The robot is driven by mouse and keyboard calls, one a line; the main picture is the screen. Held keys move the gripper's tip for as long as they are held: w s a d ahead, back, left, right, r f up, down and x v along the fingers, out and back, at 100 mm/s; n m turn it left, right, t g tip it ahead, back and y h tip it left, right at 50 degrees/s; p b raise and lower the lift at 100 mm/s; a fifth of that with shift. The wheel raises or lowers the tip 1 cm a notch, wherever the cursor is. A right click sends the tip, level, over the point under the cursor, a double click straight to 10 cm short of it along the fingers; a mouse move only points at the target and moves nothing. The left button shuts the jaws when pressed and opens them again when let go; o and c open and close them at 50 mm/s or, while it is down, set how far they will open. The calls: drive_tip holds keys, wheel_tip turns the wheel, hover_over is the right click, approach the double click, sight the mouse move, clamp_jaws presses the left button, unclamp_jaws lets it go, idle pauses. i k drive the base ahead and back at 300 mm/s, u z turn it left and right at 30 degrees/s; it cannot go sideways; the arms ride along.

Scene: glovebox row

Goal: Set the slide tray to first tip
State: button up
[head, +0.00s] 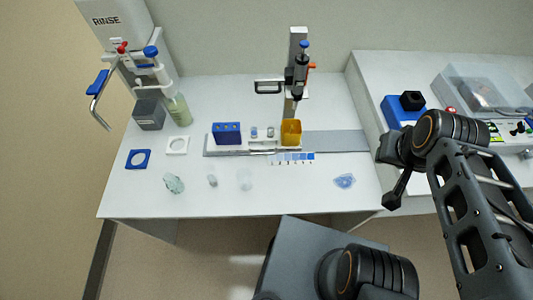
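The slide tray (230,150) is a pale flat carriage in the middle of the white bench. It bears a blue block (227,132) with holes at its left, small clear vials (262,132) in the middle and a yellow cup (291,132) at its right. It sits on a grey rail (345,141) whose bare part runs to the right. A numbered blue scale strip (292,156) lies along its front. A stand holds an upright pipette (300,72) above the yellow cup. My gripper (393,200) is at the right, apart from the tray; its finger opening is too small to tell.
A rinse station (115,22) with levers stands at the back left, by a green bottle (178,110). Blue (138,159) and white (177,146) square frames and crumpled clear pieces (174,183) lie in front. A second bench (375,75) with devices is at the right.

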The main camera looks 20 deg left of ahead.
sight(234, 141)
drive_tip(key=z, duration=0.05)
drive_tip(key=k, duration=0.95)
drive_tip(key=u, duration=1.5)
drive_tip(key=i, duration=0.5)
drive_tip(key=u, duration=0.05)
